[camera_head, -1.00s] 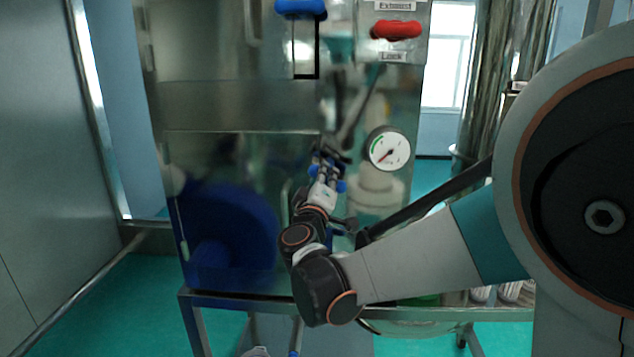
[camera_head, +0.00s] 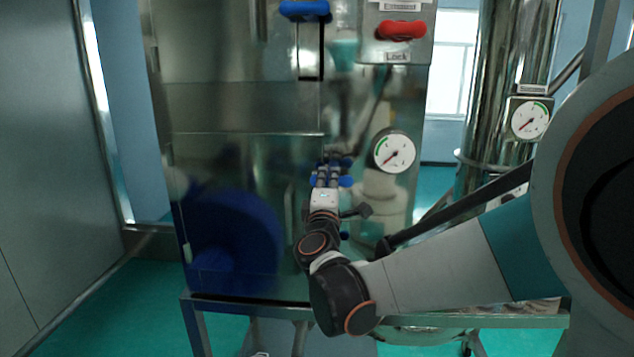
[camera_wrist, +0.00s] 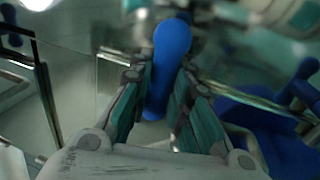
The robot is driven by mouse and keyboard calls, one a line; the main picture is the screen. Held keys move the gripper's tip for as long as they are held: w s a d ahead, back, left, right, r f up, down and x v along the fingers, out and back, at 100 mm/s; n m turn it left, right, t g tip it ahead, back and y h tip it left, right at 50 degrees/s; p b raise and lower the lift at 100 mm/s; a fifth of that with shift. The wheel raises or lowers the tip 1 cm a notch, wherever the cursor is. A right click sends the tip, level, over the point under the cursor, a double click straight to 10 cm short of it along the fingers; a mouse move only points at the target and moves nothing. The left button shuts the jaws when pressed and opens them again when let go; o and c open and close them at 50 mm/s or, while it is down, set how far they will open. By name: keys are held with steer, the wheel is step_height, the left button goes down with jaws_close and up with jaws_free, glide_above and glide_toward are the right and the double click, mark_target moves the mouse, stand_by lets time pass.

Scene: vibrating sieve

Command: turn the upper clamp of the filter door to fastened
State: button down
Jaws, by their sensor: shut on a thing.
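The upper clamp's blue handle (camera_wrist: 172,50) stands between the two teal-padded fingers of my gripper (camera_wrist: 160,105) in the wrist view. My gripper is shut on this handle. In the head view my gripper (camera_head: 328,172) is at the front of the steel cabinet, near the filter door's edge. Blue ends of the clamp (camera_head: 346,181) show on either side of the fingers there. The clamp's mount and exact angle are mostly hidden by my gripper. A small blue knob (camera_head: 344,236), perhaps the lower clamp, shows below, partly behind my arm.
A white dial gauge (camera_head: 394,152) sits close to the right of my gripper. A red handle (camera_head: 401,29) above a Lock label and a blue handle (camera_head: 304,9) are higher up. A steel frame rail (camera_head: 240,303) runs below. A steel column (camera_head: 497,80) with another gauge stands at right.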

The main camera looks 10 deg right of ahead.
steer(key=shift+f, duration=0.1)
steer(key=c, duration=1.5)
jaws_free()
steer(key=shift+a, duration=0.1)
steer(key=shift+o, duration=0.2)
steer(key=shift+s, duration=0.15)
steer(key=v, duration=0.7)
steer(key=shift+s, duration=0.25)
